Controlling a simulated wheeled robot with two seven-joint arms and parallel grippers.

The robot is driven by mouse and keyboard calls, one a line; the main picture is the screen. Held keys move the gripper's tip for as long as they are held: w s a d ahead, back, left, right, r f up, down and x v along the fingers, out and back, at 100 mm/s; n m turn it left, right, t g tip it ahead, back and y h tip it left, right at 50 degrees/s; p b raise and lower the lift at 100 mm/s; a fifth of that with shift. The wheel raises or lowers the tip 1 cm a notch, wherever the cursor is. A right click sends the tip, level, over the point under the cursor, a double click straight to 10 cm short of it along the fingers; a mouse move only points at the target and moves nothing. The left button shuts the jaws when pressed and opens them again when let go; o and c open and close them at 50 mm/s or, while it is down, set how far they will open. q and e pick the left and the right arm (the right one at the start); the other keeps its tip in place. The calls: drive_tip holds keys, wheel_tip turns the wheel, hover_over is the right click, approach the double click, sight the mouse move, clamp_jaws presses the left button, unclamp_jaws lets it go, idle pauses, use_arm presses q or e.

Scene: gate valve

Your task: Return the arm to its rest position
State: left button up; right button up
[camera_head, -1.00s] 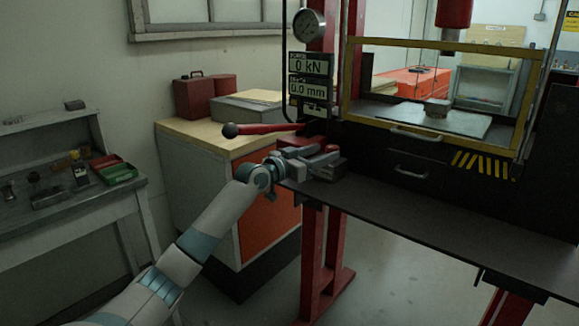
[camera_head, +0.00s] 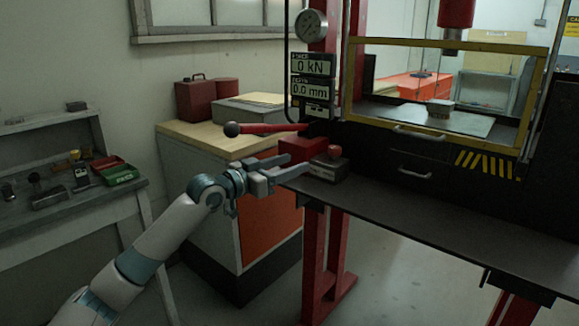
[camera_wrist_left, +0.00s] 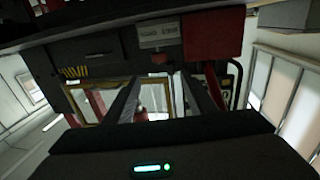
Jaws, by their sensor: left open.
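My left gripper (camera_head: 287,167) is open and empty in the head view. Its fingers point right toward a small grey box with a red knob (camera_head: 333,152) on the press's dark shelf. The fingertips are apart from the knob, a little to its left. In the left wrist view the two open fingers (camera_wrist_left: 152,98) show, with the grey labelled box (camera_wrist_left: 160,37) and its red knob beyond them. The right gripper is not in view.
The press has a long red lever with a black ball (camera_head: 231,130) above my gripper. The dark shelf (camera_head: 430,215) spans to the right. A wooden-topped cabinet (camera_head: 190,140) stands behind my arm. A workbench (camera_head: 60,222) with small tools is at the left.

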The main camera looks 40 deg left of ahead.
use_arm(q)
drive_tip(key=shift+f, duration=0.1)
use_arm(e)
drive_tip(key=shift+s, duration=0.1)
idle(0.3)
